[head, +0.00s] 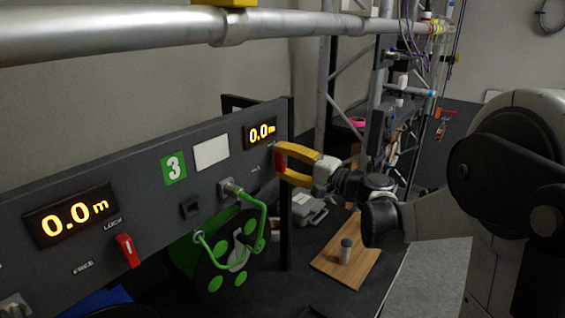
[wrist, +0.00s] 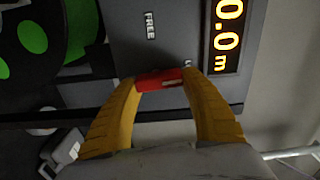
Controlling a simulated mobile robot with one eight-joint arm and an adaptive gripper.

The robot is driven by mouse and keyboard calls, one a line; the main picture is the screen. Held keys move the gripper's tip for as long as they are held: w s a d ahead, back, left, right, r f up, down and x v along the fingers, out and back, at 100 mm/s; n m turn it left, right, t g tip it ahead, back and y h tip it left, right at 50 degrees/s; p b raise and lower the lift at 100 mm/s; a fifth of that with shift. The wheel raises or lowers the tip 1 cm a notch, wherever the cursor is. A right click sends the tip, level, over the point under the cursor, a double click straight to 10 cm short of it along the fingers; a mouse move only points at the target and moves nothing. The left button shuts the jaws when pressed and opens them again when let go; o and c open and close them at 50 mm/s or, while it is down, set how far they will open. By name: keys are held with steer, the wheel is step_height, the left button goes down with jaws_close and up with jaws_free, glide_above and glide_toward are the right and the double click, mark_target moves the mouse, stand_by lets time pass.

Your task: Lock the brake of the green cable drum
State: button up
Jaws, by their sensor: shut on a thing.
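The green cable drum (head: 192,262) sits below the dark panel (head: 143,180), with a green cable end on the panel. The red brake lever (wrist: 158,79) is at the panel's right end, under the right display (head: 262,133). My gripper (head: 277,162) is shut on this red lever; its yellow fingers stand on both sides of it in the wrist view (wrist: 161,82). A FREE label (wrist: 150,25) is near it. The LOCK label is mostly hidden. I cannot tell which position the lever is in.
Another red lever (head: 127,250) with LOCK and FREE labels is at the panel's left, under a second 0.0 m display (head: 68,214). A pipe (head: 130,32) runs above. A wooden board (head: 343,270) with a small jar (head: 346,251) lies lower right.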

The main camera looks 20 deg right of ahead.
steer(key=shift+m, duration=0.6)
steer(key=o, duration=1.2)
steer(key=v, duration=1.2)
